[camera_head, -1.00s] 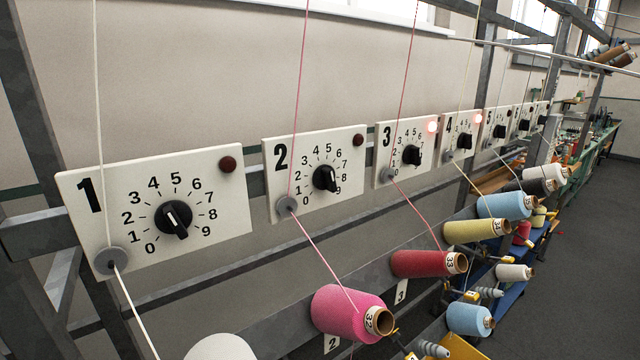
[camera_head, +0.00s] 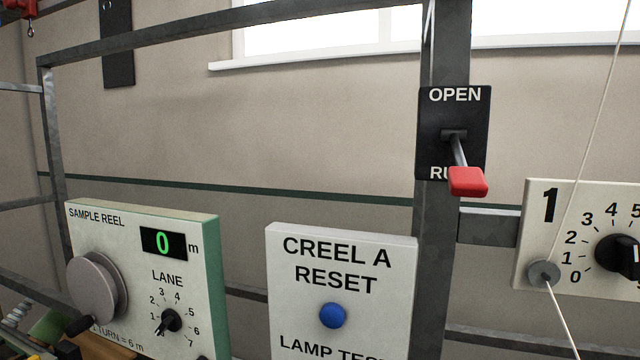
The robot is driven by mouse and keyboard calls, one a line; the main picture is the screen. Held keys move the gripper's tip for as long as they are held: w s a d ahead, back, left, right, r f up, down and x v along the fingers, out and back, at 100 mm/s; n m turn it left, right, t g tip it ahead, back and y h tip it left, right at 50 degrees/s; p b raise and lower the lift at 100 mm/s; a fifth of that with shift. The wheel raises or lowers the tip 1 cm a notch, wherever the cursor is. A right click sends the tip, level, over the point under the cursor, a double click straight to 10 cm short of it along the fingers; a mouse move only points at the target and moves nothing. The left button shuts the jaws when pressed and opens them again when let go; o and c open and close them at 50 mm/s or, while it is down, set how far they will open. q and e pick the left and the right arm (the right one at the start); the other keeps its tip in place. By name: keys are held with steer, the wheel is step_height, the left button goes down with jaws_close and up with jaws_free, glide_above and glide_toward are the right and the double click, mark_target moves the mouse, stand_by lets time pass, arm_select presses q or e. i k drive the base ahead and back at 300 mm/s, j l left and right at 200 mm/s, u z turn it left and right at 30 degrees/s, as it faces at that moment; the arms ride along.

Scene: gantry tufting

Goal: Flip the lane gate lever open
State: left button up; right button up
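The lane gate lever (camera_head: 467,180) is a grey rod with a red handle on a black plate (camera_head: 432,130) fixed to a grey upright post. The plate reads OPEN at the top and a partly covered word starting "RU" at the bottom. The lever points down, and its red handle hangs over the lower word. Neither of my grippers shows in the head view.
Right of the lever is the lane 1 dial panel (camera_head: 532,270) with a white yarn running past it. Below left are a CREEL A RESET panel (camera_head: 390,290) with a blue button and a SAMPLE REEL box (camera_head: 212,290) with a knob and display.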

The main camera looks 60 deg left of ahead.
mark_target(464, 181)
steer(key=i+l+u, duration=0.15)
steer(key=u, duration=1.95)
